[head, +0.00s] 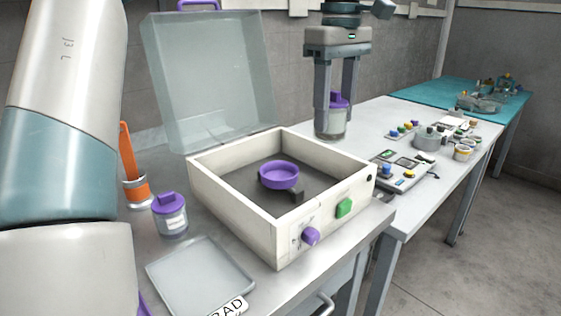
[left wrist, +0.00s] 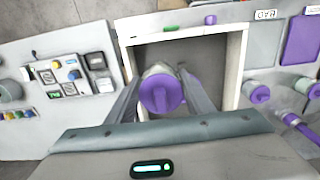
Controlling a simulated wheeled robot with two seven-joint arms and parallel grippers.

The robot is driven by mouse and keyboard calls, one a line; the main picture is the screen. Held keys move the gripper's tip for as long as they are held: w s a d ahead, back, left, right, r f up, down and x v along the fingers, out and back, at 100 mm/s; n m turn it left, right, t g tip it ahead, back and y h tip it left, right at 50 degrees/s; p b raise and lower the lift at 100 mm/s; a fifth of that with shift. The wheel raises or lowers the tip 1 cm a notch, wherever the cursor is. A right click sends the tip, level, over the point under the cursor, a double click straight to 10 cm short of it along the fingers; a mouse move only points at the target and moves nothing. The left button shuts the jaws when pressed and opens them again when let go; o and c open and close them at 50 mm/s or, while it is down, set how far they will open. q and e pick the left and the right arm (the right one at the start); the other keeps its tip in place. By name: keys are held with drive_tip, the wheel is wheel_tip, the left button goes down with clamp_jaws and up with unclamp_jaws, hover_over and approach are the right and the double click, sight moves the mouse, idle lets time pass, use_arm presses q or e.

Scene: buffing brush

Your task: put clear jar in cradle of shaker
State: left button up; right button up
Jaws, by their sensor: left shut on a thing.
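My left gripper (head: 337,105) points down behind the shaker's far corner in the head view, with its fingers shut on a clear jar (head: 331,125) with a purple lid. The jar is upright; whether its base touches the bench I cannot tell. In the left wrist view the lid (left wrist: 162,92) shows between the fingers. The shaker (head: 237,218) is an open white box with a purple ring cradle (head: 279,177) on its dark floor. The cradle looks empty and the held jar is apart from it. My right gripper is not in view.
The shaker's clear cover (head: 208,80) stands open at the back left. Instrument panels (head: 404,172) lie to the right.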

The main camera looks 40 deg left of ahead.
use_arm(q)
drive_tip(key=s+a+f, duration=0.5)
drive_tip(key=a+f, duration=0.1)
drive_tip(key=a, duration=0.2)
drive_tip(key=shift+a+b, duration=0.35)
drive_tip(key=shift+a, duration=0.05)
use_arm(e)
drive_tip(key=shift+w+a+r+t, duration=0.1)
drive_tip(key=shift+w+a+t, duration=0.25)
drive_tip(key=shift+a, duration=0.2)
use_arm(q)
wheel_tip(320, 180, down, 3)
drive_tip(key=shift+s+f, duration=0.1)
drive_tip(key=shift+f, duration=0.1)
drive_tip(key=shift+s+d+f, duration=0.1)
drive_tip(key=shift+f, duration=0.3)
drive_tip(key=o, duration=1.2)
drive_tip(key=shift+c, duration=0.2)
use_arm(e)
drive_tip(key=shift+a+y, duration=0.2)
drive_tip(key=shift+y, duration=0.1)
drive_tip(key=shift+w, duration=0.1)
